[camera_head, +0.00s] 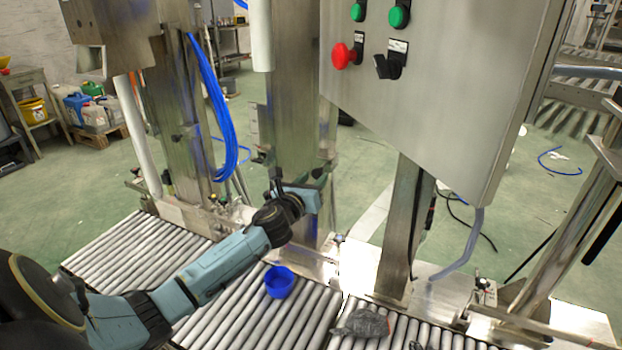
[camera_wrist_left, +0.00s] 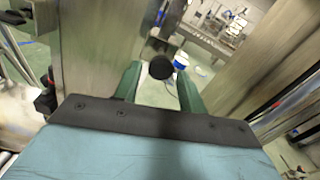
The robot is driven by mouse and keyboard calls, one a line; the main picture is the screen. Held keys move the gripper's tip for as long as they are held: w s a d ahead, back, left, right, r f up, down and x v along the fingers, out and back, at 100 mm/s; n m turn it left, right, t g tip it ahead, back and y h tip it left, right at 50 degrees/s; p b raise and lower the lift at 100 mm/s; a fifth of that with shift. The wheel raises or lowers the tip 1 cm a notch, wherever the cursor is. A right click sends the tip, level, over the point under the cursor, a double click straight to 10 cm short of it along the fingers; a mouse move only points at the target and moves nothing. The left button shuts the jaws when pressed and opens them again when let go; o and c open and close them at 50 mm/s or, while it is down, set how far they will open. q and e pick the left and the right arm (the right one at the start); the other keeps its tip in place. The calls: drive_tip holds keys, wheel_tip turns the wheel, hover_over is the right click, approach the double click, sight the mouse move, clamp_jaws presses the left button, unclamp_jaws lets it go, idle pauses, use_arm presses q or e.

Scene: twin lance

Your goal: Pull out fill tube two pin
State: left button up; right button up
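My left gripper (camera_head: 308,198) is in front of the middle steel column in the head view, with its fingers mostly hidden there. In the left wrist view its two green fingers (camera_wrist_left: 159,80) are apart. A round black knob (camera_wrist_left: 161,67), which looks like the pin's head, shows between the fingertips; I cannot tell whether they touch it. White tubes hang at the left column (camera_head: 137,135) and the middle column (camera_head: 260,35); which is fill tube two is not marked. My right gripper is not in view.
A steel control box (camera_head: 440,80) with a red button (camera_head: 342,56) hangs at the right of the columns. A blue cup (camera_head: 279,283) and a dark lump (camera_head: 361,324) are on the roller conveyor (camera_head: 140,250). Blue hoses (camera_head: 222,120) hang by the left column.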

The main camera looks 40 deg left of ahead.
use_arm(q)
drive_tip(key=shift+o, duration=0.7)
drive_tip(key=shift+r, duration=0.1)
drive_tip(key=shift+s+d, duration=0.15)
drive_tip(key=shift+s, duration=0.4)
drive_tip(key=p+v, duration=0.2)
drive_tip(key=v, duration=1)
drive_tip(key=shift+p, duration=0.4)
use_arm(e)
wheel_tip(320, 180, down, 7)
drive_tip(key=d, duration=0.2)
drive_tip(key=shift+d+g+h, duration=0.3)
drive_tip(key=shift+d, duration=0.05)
use_arm(q)
drive_tip(key=shift+s, duration=0.1)
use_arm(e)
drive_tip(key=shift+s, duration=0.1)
